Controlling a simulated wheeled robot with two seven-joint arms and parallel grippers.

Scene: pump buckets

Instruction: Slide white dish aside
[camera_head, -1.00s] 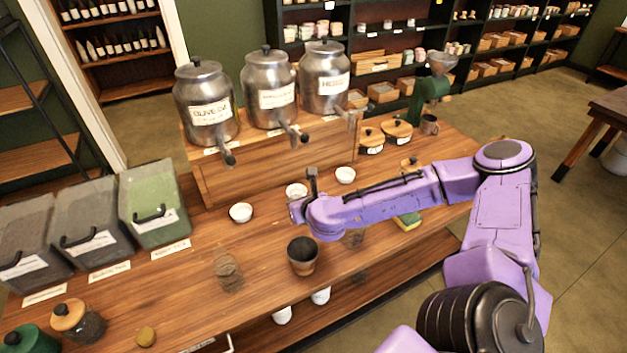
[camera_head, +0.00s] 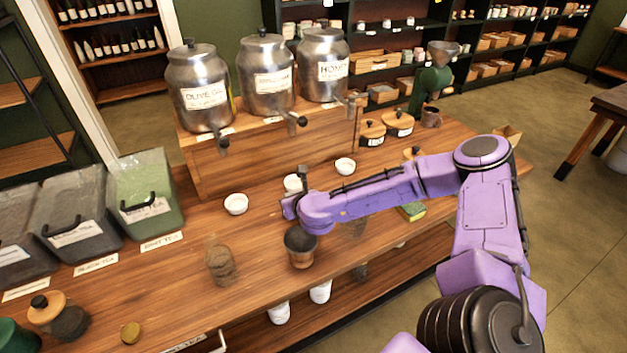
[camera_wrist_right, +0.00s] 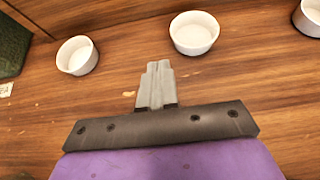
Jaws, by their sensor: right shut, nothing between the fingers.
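Three small white dishes stand in a row on the wooden counter: a left dish (camera_head: 236,204), a middle dish (camera_head: 291,182) partly hidden by my right arm, and a right dish (camera_head: 345,166). In the right wrist view the left dish (camera_wrist_right: 77,55) and middle dish (camera_wrist_right: 194,33) show whole and empty, and the right dish (camera_wrist_right: 309,16) is cut by the edge. My right gripper (camera_wrist_right: 157,72) is shut and empty. Its fingertips point between the left and middle dishes, apart from both. My left gripper is not in view.
A dark-topped cup (camera_head: 301,250) and a glass jar (camera_head: 221,262) stand nearer the front edge. Metal dispensers (camera_head: 267,80) stand on a wooden riser behind the dishes. Tea bins (camera_head: 145,200) are at the left. The counter between the left dish and jar is clear.

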